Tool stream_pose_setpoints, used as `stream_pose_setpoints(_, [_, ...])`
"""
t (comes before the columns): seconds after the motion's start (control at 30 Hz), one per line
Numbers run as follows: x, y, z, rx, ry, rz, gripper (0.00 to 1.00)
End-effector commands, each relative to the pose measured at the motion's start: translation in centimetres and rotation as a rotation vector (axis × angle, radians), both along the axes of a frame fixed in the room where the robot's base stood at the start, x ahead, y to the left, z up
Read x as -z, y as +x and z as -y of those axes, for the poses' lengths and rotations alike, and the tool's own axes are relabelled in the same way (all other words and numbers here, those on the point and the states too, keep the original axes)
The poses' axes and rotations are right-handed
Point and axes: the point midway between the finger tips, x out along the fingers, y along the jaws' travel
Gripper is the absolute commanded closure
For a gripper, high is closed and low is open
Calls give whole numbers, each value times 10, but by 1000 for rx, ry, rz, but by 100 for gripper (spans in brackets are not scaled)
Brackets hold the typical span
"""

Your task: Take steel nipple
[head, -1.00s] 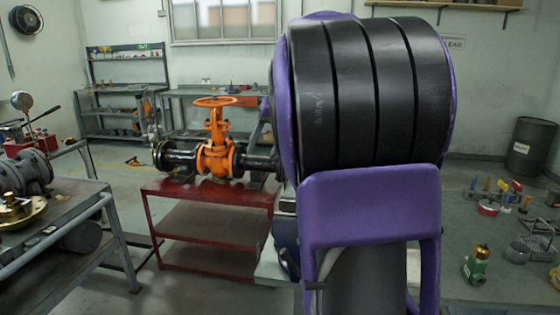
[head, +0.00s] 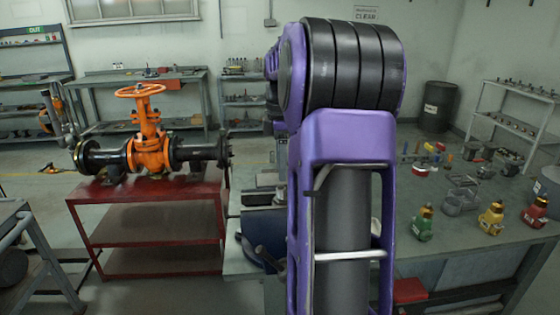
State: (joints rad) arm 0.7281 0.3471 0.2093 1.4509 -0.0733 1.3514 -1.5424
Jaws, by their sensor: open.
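I cannot pick out a steel nipple for certain; the small parts on the grey-green bench (head: 456,240) at the right are too small to tell apart. My purple and black arm stands upright in the middle of the head view and hides part of the scene behind it. My gripper does not show in this view.
An orange gate valve (head: 149,150) sits in a black pipe on a red stand (head: 140,262) at the left. Green (head: 423,226), yellow (head: 491,219) and red (head: 535,214) fittings stand on the bench beside a wire basket (head: 461,196). A black drum (head: 437,107) stands behind.

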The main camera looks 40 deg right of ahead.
Motion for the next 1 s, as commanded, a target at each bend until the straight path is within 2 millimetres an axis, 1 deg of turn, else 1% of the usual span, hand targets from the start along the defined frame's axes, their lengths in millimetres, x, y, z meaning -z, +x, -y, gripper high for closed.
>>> stream_pose_setpoints(0.13, [13,-1,-1,1,2,-2,45])
stream_pose_setpoints(0.2, [24,0,0,2,1,1,45])
stream_pose_setpoints(0.3, [34,0,0,2,1,1,45])
stream_pose_setpoints(0.6, [57,0,0,2,1,1,45])
stream_pose_setpoints(0.73, [61,0,0,3,1,1,45])
stream_pose_setpoints(1.0, [62,0,0,3,1,1,45])
